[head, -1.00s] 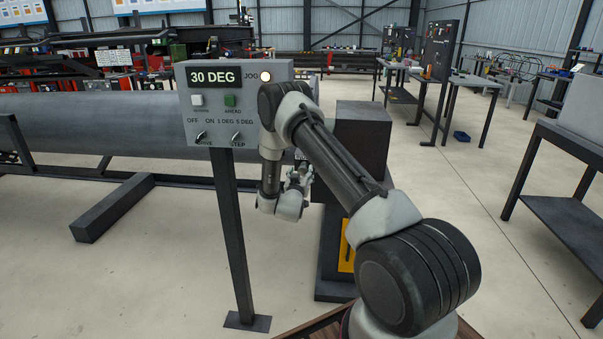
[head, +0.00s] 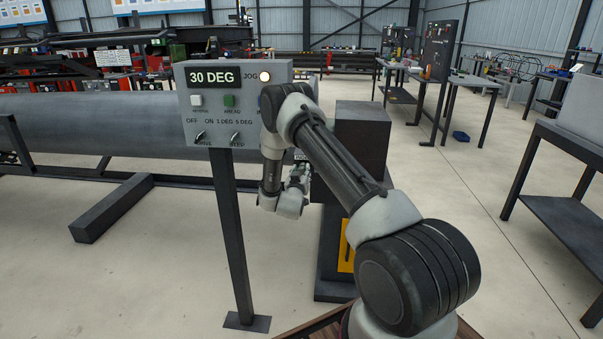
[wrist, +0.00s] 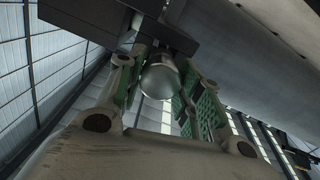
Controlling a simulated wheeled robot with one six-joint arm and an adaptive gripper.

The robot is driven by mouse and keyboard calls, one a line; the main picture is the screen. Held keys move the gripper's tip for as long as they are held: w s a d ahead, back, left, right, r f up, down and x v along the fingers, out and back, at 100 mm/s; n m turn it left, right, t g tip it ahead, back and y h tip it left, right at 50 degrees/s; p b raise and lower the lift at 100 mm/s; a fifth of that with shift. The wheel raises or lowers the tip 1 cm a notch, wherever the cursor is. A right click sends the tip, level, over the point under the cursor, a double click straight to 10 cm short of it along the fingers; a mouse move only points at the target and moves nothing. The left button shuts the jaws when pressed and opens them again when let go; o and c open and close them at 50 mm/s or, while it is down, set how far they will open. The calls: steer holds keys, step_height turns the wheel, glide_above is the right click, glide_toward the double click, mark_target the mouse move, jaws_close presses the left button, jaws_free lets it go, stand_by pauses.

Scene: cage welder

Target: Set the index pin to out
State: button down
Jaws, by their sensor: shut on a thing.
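A round silver knob, which looks like the index pin (wrist: 161,80), sticks out below a dark block in the wrist view. My gripper (wrist: 158,68) has its green-padded fingers on either side of this knob and is shut on it. In the head view my gripper (head: 298,179) is small, beside the dark post (head: 361,140) and to the right of the control panel's stand. The pin itself cannot be made out there, hidden by my gripper and arm.
The grey control panel (head: 236,76) reads 30 DEG, with a lit JOG lamp (head: 265,77); my arm covers its right part. A large grey pipe (head: 90,122) lies behind. A bench (head: 566,137) stands at right. Floor between is clear.

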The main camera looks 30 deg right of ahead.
steer(key=shift+v, duration=1.75)
steer(key=shift+s+f, duration=0.1)
steer(key=c, duration=0.9)
jaws_free()
steer(key=shift+c, duration=0.2)
steer(key=v, duration=1.2)
